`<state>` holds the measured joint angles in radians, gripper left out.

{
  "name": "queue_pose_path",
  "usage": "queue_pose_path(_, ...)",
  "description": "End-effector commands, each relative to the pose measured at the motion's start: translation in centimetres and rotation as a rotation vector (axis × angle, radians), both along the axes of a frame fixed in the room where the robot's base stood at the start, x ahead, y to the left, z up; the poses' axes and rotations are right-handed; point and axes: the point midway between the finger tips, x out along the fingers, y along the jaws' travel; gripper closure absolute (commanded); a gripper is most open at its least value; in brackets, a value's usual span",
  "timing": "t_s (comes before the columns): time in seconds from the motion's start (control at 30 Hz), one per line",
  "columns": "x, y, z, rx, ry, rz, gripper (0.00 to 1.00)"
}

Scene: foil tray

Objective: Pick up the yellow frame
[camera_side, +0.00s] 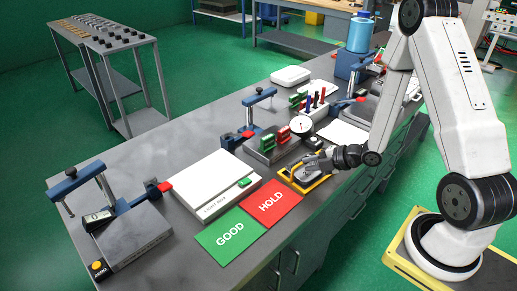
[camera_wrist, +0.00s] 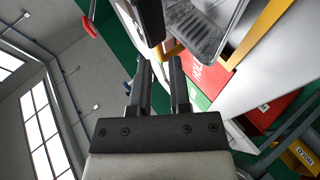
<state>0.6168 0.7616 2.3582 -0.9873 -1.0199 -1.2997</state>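The yellow frame (camera_side: 299,187) lies on the grey bench to the right of the red HOLD card, with a grey foil tray (camera_side: 309,172) within its outline. In the wrist view the yellow frame (camera_wrist: 262,32) shows as an orange-yellow bar beside the grey tray (camera_wrist: 205,28). My gripper (camera_side: 322,163) is low over the tray and the frame's far right side, and hides part of both. In the wrist view my gripper (camera_wrist: 160,62) has a gap between its two black fingers, with nothing clearly held. A small yellow piece is just beyond the right fingertip; contact cannot be told.
The red HOLD card (camera_side: 272,203) and green GOOD card (camera_side: 230,236) lie left of the frame. A white light box (camera_side: 208,184) is further left. A dial-gauge fixture (camera_side: 301,127) with green and red blocks stands close behind. A clamp station (camera_side: 131,236) is at the front left.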

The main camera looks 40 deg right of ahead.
Motion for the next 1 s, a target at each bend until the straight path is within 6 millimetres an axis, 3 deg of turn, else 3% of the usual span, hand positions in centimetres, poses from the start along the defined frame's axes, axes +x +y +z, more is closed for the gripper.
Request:
queue_pose_path(0.4,3.3,1.2,-2.0,0.000,0.001,0.001,0.77)
queue_pose_path(0.93,3.3,1.2,-2.0,0.000,0.000,0.000,0.77)
queue_pose_path(1.0,3.3,1.2,-2.0,0.000,0.000,0.000,0.99)
